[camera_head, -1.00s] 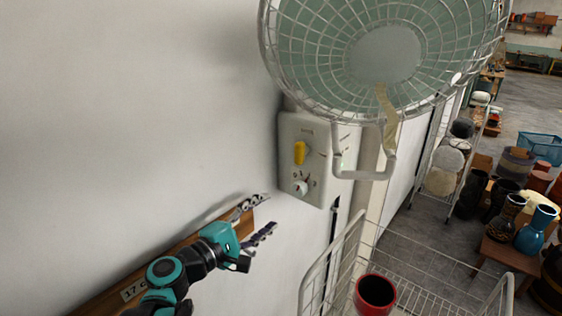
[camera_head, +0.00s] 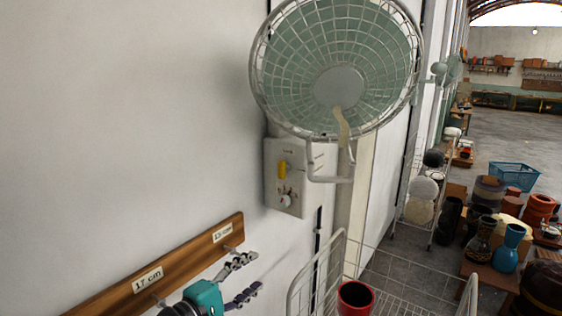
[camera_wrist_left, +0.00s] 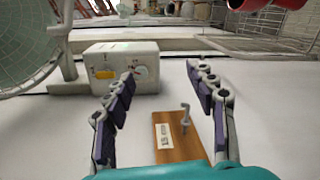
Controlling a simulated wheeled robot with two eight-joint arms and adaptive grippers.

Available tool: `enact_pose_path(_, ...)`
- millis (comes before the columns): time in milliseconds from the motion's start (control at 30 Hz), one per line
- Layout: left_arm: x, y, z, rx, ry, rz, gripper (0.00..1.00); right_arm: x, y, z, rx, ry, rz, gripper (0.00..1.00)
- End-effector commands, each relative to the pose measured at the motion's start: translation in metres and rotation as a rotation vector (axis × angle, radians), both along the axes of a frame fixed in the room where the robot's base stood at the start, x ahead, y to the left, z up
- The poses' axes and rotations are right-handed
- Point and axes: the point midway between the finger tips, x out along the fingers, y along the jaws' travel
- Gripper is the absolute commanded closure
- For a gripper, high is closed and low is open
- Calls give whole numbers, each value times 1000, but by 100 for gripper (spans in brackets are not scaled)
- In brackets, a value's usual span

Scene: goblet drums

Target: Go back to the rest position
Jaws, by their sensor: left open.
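My left gripper (camera_head: 240,281) is at the bottom of the head view, in front of the white wall and just right of a wooden board. Its two fingers are spread with nothing between them. In the left wrist view the gripper (camera_wrist_left: 166,90) is open, with the wooden board (camera_wrist_left: 180,148) and its metal hook seen beyond the fingers. My right gripper is in neither view.
A wall fan (camera_head: 335,88) in a wire cage hangs above a control box (camera_head: 288,180) with a yellow switch; the box also shows in the left wrist view (camera_wrist_left: 122,62). A wire cart (camera_head: 322,275) holds a red cup (camera_head: 355,298). Drums and vases stand right.

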Motion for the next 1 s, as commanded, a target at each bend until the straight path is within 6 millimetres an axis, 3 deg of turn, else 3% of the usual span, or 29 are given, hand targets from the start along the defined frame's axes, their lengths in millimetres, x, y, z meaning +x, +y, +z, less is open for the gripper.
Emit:
enact_pose_path(167,-13,-5,-41,125,1,-26,44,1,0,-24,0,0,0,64)
enact_pose_path(367,-36,-7,-105,339,1,-73,44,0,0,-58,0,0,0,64)
enact_pose_path(467,-52,-5,-148,483,3,-108,44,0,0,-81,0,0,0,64)
enact_pose_path(567,-73,2,-206,673,5,-156,44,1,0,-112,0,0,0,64)
enact_pose_path(700,-109,27,-300,1005,13,-248,44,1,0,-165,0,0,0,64)
enact_pose_path(800,-131,52,-353,1228,22,-312,44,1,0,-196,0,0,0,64)
enact_pose_path(900,-148,75,-391,1410,33,-367,44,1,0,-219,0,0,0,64)
enact_pose_path(1000,-159,94,-412,1537,43,-404,44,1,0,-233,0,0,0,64)
